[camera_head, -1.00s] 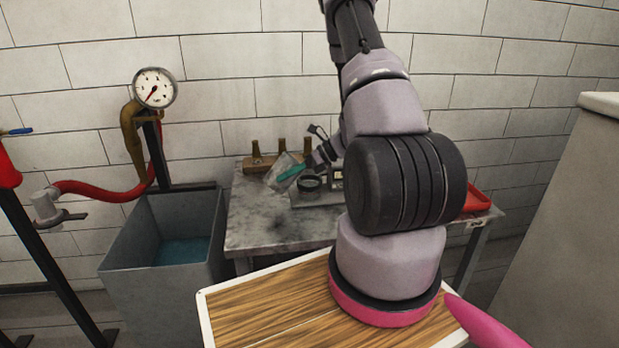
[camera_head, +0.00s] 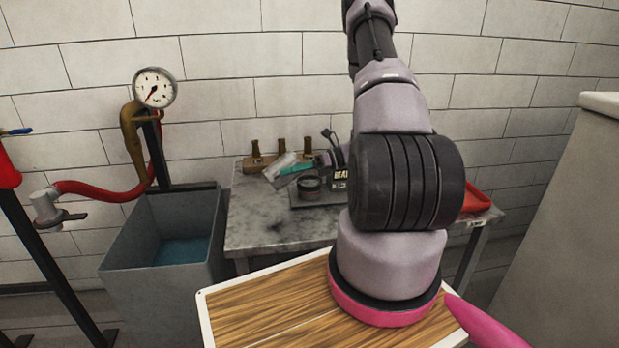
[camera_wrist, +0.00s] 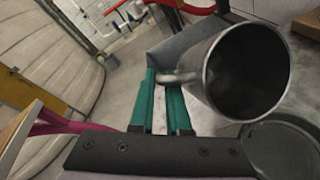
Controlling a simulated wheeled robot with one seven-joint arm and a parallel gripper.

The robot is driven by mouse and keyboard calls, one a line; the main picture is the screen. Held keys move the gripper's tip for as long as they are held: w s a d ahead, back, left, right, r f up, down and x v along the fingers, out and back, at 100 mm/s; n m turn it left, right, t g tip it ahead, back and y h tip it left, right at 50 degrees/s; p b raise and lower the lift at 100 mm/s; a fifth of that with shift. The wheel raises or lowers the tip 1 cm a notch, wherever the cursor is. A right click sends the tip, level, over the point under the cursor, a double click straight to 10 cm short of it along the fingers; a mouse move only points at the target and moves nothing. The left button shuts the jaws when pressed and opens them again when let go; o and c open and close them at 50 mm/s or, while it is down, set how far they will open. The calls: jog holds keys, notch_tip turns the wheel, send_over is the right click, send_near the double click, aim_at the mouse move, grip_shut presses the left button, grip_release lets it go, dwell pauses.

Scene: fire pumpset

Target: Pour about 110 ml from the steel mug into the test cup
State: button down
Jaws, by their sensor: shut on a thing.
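The steel mug (camera_wrist: 243,72) is held by its handle between the teal fingers of my gripper (camera_wrist: 164,78) in the wrist view. Its mouth faces that camera; the inside is dark and I cannot make out a liquid level. In the head view the mug (camera_head: 281,164) appears small and tilted, with a teal finger (camera_head: 299,168) beside it. A dark round cup, apparently the test cup (camera_head: 311,184), stands just below and right of the mug. In the wrist view the cup (camera_wrist: 281,152) shows partly at the lower right, beneath the mug. No stream is visible.
The cup stands on a dark flat base (camera_head: 322,200) with a small lettered display (camera_head: 341,179). A wooden rack (camera_head: 257,163) with brown pieces is behind the mug. A red tray (camera_head: 478,202) lies right. The worktable (camera_head: 265,224) is clear at front left.

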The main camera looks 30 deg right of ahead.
jog(key=shift+d+r+t+y, duration=0.3)
jog(key=shift+d+r+y, duration=0.15)
jog(key=shift+r+y, duration=0.35)
dwell(0.9)
jog(key=shift+d+r+m+y, duration=0.1)
jog(key=shift+d+m+y, duration=0.3)
jog(key=shift+d+y, duration=0.2)
jog(key=shift+d+r+y, duration=0.15)
jog(key=shift+r+y, duration=0.05)
jog(key=shift+y, duration=0.2)
dwell(0.5)
jog(key=a+f+h, duration=0.1)
jog(key=h, duration=0.1)
jog(key=a+f+n+h, duration=0.1)
jog(key=h, duration=0.1)
jog(key=a+f+g+h, duration=0.1)
jog(key=shift+a+h, duration=0.35)
jog(key=shift+h, duration=0.05)
dwell(1.8)
